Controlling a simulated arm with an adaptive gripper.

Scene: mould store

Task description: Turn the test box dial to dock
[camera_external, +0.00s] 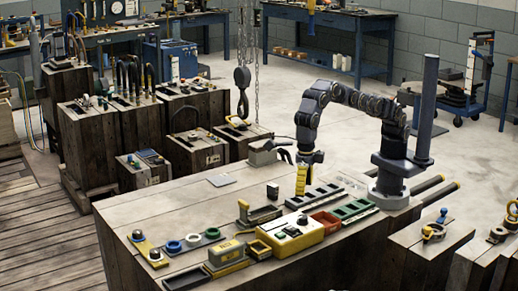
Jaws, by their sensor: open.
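The test box (312,238) is a yellow case with a pale top panel, near the front right of the wooden bench. Its small dark dial (302,219) stands on that top. The markings and the dial's pointer are too small to read, so I cannot tell which position it is at. My gripper (301,192) points down above the bench, behind the test box and apart from the dial. It is open, with nothing seen between its fingers.
A hook (242,90) hangs behind the bench. The bench's back left is mostly clear.

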